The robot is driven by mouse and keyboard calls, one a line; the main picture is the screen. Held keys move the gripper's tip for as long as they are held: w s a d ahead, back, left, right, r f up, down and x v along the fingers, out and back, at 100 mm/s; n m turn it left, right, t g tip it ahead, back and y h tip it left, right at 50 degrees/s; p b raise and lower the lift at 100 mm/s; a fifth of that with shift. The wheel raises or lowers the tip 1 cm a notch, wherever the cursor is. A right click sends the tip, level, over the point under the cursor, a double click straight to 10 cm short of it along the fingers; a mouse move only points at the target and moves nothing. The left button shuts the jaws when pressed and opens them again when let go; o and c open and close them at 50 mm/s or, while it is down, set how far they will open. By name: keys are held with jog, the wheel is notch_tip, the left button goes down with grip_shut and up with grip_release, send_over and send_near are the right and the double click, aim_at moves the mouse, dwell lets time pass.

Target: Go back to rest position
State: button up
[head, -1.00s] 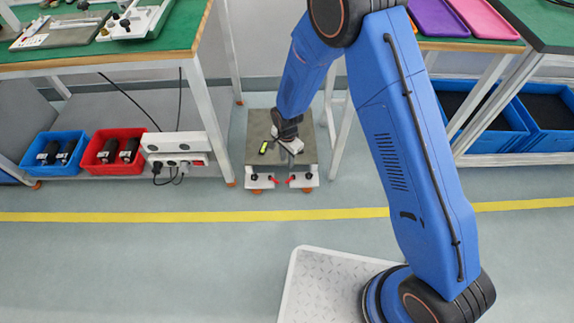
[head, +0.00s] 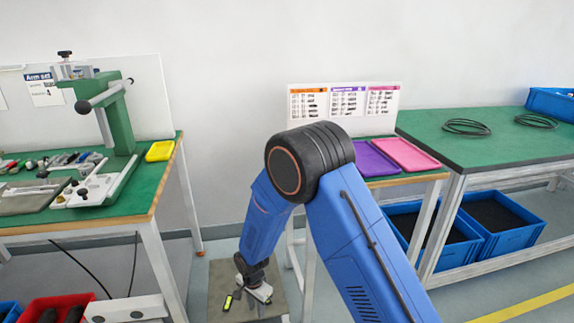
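My blue arm rises from the lower right to a black elbow and bends down to the left in the head view. My gripper (head: 262,292) hangs at its end, low over a grey square platform (head: 220,274) between the tables. It is small and partly hidden by its own housing, so I cannot tell whether its fingers are open or shut. A small yellow-green marking (head: 228,303) shows beside it. I see nothing clearly held.
A green-topped workbench (head: 160,190) with a lever press (head: 115,120) stands at left. A small table with purple (head: 372,162) and pink trays (head: 407,154) stands behind my arm. Another green bench (head: 480,152) is at right, with blue bins (head: 503,225) below. Grey floor shows at lower right.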

jog(key=s+d+r+n+t, duration=0.1)
jog(key=d+r+n, duration=0.1)
jog(key=d+r, duration=1.15)
jog(key=d+r+n+t, duration=0.1)
jog(key=d+r, duration=0.8)
jog(key=r, duration=0.9)
jog(key=s+d+r+n+t, duration=0.1)
jog(key=s+d+r+n, duration=0.1)
jog(key=s+d+r, duration=0.8)
jog(key=s+d+r+n+t, duration=0.1)
jog(key=s+d+r+n, duration=0.1)
jog(key=s+d, duration=0.7)
jog(key=shift+s+d+t, duration=0.25)
jog(key=shift+s+t, duration=0.15)
jog(key=shift+s, duration=2.4)
